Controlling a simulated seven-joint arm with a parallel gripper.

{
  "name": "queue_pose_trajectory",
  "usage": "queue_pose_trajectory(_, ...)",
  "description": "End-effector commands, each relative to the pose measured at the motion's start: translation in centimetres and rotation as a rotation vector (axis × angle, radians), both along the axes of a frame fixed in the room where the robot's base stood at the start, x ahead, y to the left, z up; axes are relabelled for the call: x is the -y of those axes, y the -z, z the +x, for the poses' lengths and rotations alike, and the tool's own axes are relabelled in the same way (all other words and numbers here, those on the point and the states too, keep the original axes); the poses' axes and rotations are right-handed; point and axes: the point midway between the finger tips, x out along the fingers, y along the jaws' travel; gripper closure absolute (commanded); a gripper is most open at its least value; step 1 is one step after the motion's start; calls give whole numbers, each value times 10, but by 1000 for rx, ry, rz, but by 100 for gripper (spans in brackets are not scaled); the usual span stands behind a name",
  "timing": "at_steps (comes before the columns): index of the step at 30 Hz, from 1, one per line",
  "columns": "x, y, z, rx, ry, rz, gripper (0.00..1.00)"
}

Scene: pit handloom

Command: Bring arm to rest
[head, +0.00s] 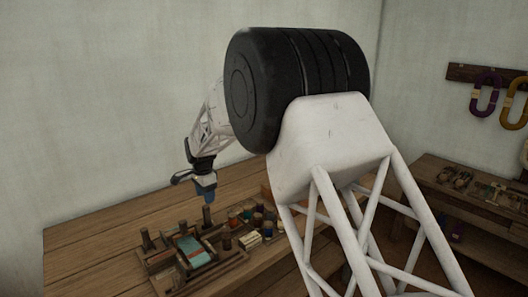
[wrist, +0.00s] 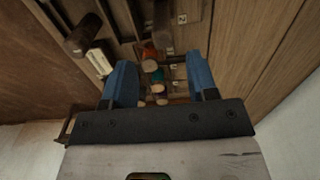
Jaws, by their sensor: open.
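My gripper (head: 208,193) hangs above the wooden table in the head view, over the back of a small wooden loom (head: 205,268) with teal cloth (head: 194,252). In the wrist view my gripper (wrist: 161,84) shows two blue fingers spread wide apart, with nothing held between them. Below and beyond the fingers are several small spools (wrist: 152,66) on the table. The fingertips look apart from the spools. My arm's large links hide part of the table in the head view.
The wooden table (head: 90,235) is bare at the left. Spools (head: 258,219) and small blocks stand right of the loom. A second bench (head: 440,172) with tools is at the right, below a wall rack (head: 470,74) with hanging yarn. Pale walls stand behind.

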Motion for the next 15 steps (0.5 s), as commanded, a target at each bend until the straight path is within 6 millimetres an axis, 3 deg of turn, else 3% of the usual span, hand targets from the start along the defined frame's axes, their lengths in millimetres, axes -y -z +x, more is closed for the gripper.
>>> queue_pose_trajectory(8,46,-35,-13,16,-46,8,47)
queue_pose_trajectory(15,114,-78,-41,37,-120,13,47)
